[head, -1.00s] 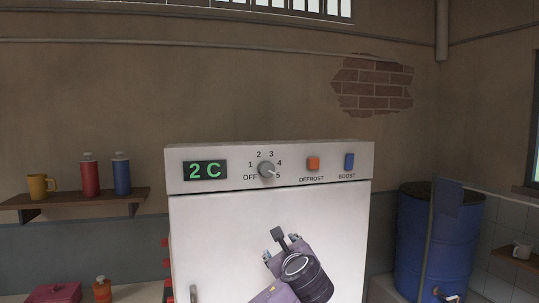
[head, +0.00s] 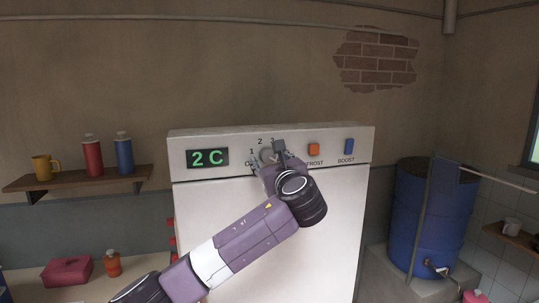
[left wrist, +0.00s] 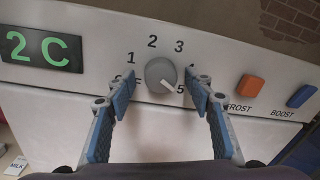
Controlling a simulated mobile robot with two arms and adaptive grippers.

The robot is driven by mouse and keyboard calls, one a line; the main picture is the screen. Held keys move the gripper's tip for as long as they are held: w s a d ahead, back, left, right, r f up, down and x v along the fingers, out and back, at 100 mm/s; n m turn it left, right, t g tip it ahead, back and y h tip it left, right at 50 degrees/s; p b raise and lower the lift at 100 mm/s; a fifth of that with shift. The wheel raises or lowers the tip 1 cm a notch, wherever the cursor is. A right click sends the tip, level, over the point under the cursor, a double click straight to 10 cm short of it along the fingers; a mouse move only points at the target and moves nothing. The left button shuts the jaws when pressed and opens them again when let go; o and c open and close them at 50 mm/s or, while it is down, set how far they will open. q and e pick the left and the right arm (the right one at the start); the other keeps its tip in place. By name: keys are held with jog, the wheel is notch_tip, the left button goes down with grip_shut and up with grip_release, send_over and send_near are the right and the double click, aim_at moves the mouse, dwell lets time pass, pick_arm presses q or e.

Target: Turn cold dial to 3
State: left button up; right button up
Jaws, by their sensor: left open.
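The grey cold dial (left wrist: 160,75) sits on the white panel of the fridge (head: 240,215). Its white pointer aims down and right, toward the 5. The marks 2 and 3 show above the dial in the left wrist view. My left gripper (left wrist: 161,88) is open, with one blue-padded finger on each side of the dial; I cannot tell whether they touch it. In the head view my left gripper (head: 267,160) partly hides the dial and its right-hand marks. The display (head: 208,158) reads 2 C. My right gripper is not in view.
To the right of the dial are an orange defrost button (left wrist: 250,88) and a blue boost button (left wrist: 301,96). A shelf (head: 80,181) with a mug and bottles is at left. A blue barrel (head: 425,220) stands at right.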

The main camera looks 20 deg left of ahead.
pick_arm(q)
jog(key=shift+w, duration=0.1)
jog(key=c, duration=1.2)
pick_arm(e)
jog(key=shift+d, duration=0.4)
pick_arm(q)
jog(key=shift+o, duration=0.2)
jog(key=shift+f, duration=0.1)
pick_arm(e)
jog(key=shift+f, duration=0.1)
